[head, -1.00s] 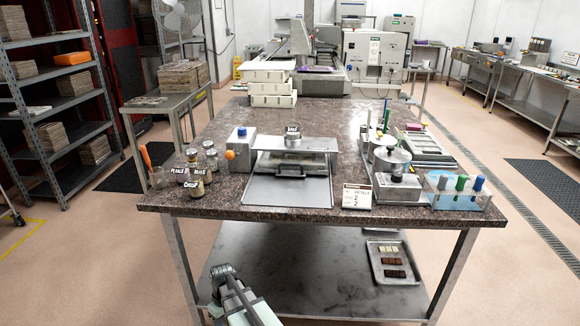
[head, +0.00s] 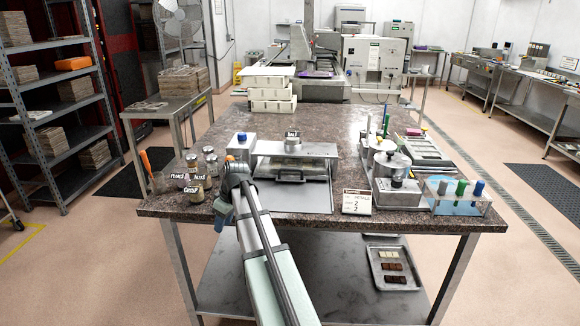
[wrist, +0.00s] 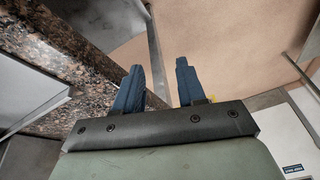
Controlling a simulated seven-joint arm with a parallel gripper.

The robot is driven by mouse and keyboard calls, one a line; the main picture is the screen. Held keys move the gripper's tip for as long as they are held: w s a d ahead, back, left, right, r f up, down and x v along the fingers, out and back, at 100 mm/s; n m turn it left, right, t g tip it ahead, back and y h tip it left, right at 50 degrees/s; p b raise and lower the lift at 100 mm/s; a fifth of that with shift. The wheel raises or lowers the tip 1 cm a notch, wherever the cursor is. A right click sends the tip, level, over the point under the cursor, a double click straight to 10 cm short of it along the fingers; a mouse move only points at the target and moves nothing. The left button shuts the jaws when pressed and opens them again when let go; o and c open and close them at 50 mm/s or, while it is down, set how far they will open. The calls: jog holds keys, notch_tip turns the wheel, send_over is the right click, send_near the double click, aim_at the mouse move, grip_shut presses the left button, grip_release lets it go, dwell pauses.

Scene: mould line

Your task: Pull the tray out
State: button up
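The metal tray (head: 301,167) sits inside a low metal housing (head: 316,149) on the stone-topped bench. Its dark bar handle (head: 291,178) faces the front edge, above a flat metal plate (head: 300,202). A jar labelled salt (head: 292,143) stands on the housing. My gripper (head: 223,205) is at the bench's front left, left of the plate and apart from the handle. My arm covers part of the plate's left side. In the wrist view, my gripper's two blue fingers (wrist: 159,85) are spread with nothing between them. The handle is not visible there.
Labelled jars (head: 195,188) stand close to the left of my gripper. A box with a blue knob (head: 241,145) is left of the housing. A sign card (head: 356,201), metal pots (head: 397,182) and a marker rack (head: 457,200) are at right. The bench edge (wrist: 72,50) shows in the wrist view.

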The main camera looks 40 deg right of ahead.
notch_tip(320, 180, up, 6)
jog(key=w+d+f, duration=0.1)
jog(key=d, duration=0.2)
notch_tip(320, 180, up, 16)
jog(key=n+g+h, duration=0.1)
jog(key=n+h, duration=0.3)
send_over(290, 170)
jog(key=s+a, duration=0.2)
jog(key=x, duration=1.3)
jog(key=shift+f, duration=0.25)
grip_shut()
